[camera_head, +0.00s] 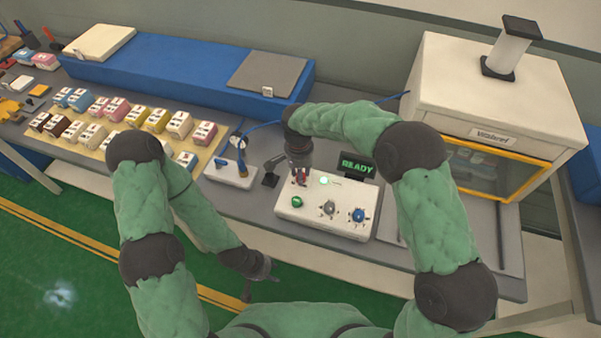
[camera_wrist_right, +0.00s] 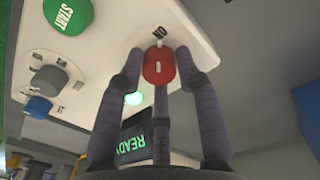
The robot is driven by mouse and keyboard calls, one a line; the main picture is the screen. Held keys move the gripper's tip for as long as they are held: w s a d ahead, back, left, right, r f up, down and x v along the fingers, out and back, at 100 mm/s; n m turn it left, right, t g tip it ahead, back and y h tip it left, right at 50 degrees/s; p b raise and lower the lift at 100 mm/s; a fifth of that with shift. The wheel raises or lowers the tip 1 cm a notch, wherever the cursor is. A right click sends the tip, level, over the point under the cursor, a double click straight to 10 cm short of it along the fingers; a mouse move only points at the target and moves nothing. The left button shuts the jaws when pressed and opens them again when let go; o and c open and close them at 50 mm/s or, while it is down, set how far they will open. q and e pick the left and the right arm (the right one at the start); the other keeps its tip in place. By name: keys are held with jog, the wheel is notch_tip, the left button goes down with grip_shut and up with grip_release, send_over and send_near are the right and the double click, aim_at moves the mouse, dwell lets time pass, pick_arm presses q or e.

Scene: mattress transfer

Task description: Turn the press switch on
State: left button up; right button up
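My right gripper (camera_head: 300,178) reaches down over the box's upper left corner and mostly hides the switch in the head view. In the right wrist view its fingers (camera_wrist_right: 160,68) stand apart around the red switch, with the middle finger's tip at its lower edge. I cannot tell whether they touch it. My left gripper (camera_head: 265,277) hangs low in front of the table; its finger opening is unclear.
The box also carries a green START button (camera_head: 297,201), a grey knob (camera_head: 329,208), a blue knob (camera_head: 358,215) and a lit green light (camera_head: 324,181). A READY display (camera_head: 357,165) stands behind. A white machine (camera_head: 495,110) is right; several small boxes (camera_head: 130,118) are left.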

jog(key=shift+o, duration=1)
notch_tip(320, 180, up, 12)
jog(key=shift+w+a, duration=0.15)
jog(key=shift+a, duration=0.05)
